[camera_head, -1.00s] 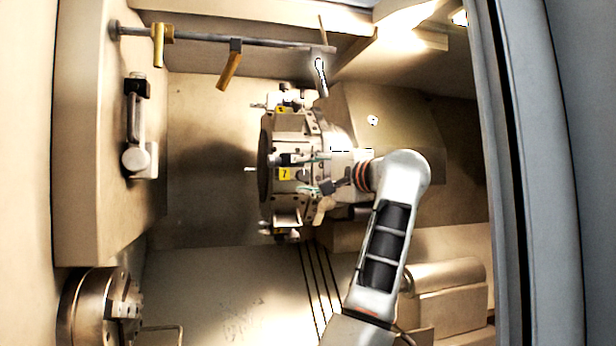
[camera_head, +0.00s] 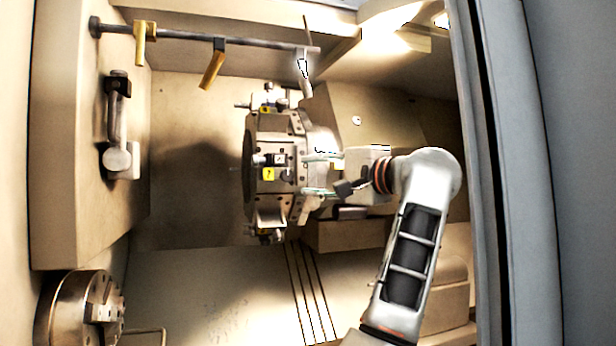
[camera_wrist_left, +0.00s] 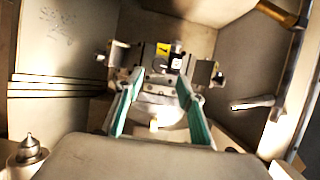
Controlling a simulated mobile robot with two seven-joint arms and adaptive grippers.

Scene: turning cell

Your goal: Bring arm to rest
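My left arm (camera_head: 410,250) reaches up from the bottom of the head view into the machine. My left gripper (camera_head: 318,174) points left towards the tool turret (camera_head: 272,165), just to the right of its face in the picture. Two green-edged fingers stand apart with nothing between them. In the left wrist view the left gripper (camera_wrist_left: 158,82) is also open and empty, with the turret (camera_wrist_left: 165,52) and its yellow label beyond the fingertips. A gap to the turret is hard to judge. My right gripper is not in view.
A chuck (camera_head: 82,312) sits at the lower left. A rail (camera_head: 220,40) with yellow-ended brackets runs along the top. A handle-like fitting (camera_head: 116,130) is on the left wall. A grey door edge (camera_head: 490,180) stands close to the right of my arm. The floor below the turret looks clear.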

